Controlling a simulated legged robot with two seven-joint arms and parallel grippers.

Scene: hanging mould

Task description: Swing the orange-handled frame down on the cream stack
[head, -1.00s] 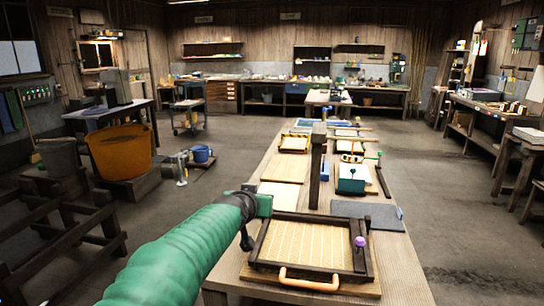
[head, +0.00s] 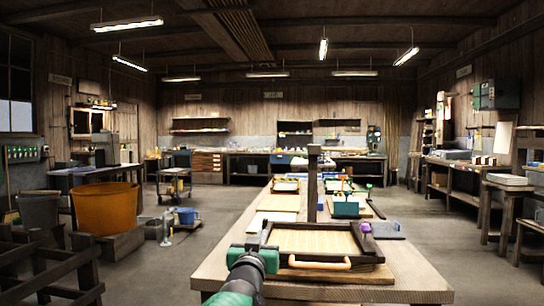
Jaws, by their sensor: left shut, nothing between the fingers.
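The dark wooden frame (head: 379,250) lies nearly flat on a board at the near end of the bench. Its orange handle (head: 319,265) runs along the near edge, and a purple knob (head: 365,228) stands at its right side. A cream, patterned surface (head: 315,240) shows inside the frame; I cannot tell whether this is the cream stack or a mesh. My left gripper (head: 256,252) is shut and empty beside the frame's near left corner, left of the handle. Its fingertips are largely hidden, and contact with the frame is unclear. My right gripper is not in view.
A dark upright post (head: 313,184) stands behind the frame. A grey slab (head: 384,231) lies to its right rear, and a teal box (head: 346,208) stands farther back. Bare bench top (head: 415,285) is free at the near right.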

